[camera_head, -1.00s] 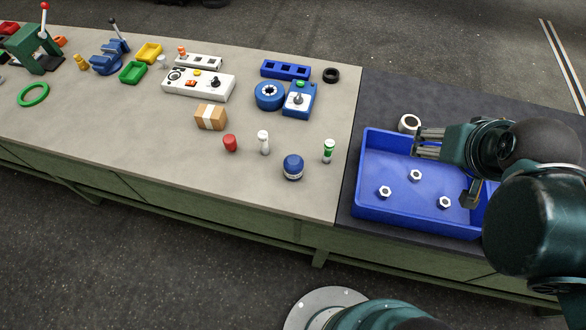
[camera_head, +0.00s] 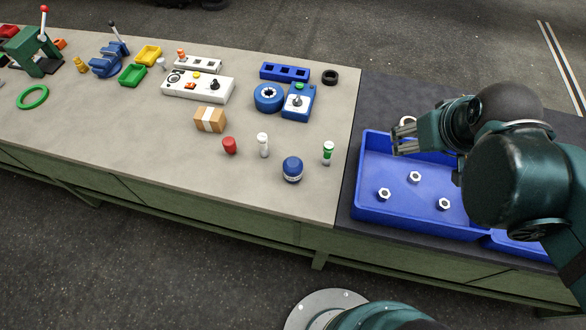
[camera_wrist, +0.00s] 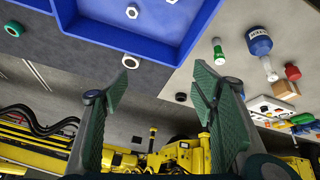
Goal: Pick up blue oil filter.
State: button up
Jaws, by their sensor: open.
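The blue oil filter (camera_head: 292,169) stands on the beige bench top near its front right edge, a short dark-blue cylinder with a pale band. In the wrist view it shows at the upper right (camera_wrist: 259,41), outside the jaws. My gripper (camera_head: 405,140) is over the back edge of the blue bin, to the right of the filter and apart from it. In the wrist view my gripper (camera_wrist: 160,90) has its two green-padded fingers spread wide with nothing between them.
The blue bin (camera_head: 385,217) holds several nuts. A white ring (camera_head: 408,121) lies behind it. A green-and-white bottle (camera_head: 328,153), white bottle (camera_head: 263,145) and red cap (camera_head: 229,145) stand near the filter. A cardboard box (camera_head: 210,119) is farther left. Bench in front of the filter is clear.

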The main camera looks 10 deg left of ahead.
jog(key=w+a+f+n+g, duration=0.2)
jog(key=w+a+f+n, duration=0.2)
jog(key=a+n, duration=0.3)
jog(key=n+g+h, duration=0.2)
jog(key=n+g, duration=0.1)
jog(key=n, duration=1)
send_over(292, 162)
notch_tip(292, 162, down, 16)
jog(key=shift+d, duration=0.15)
jog(key=shift+s+a+f+n, duration=0.2)
jog(key=shift+a+f+n, duration=0.2)
jog(key=shift+f+n, duration=0.1)
jog(key=shift+w+d+f, duration=0.1)
jog(key=shift+d+f, duration=0.05)
jog(key=shift+f, duration=1.1)
jog(key=shift+f, duration=0.1)
jog(key=shift+w+d+f+b, duration=0.1)
jog(key=shift+d+f+b, duration=0.1)
jog(key=shift+f, duration=1.05)
jog(key=shift+w+d+f+b, duration=0.1)
jog(key=shift+f+b, duration=0.05)
jog(key=shift+f, duration=1.05)
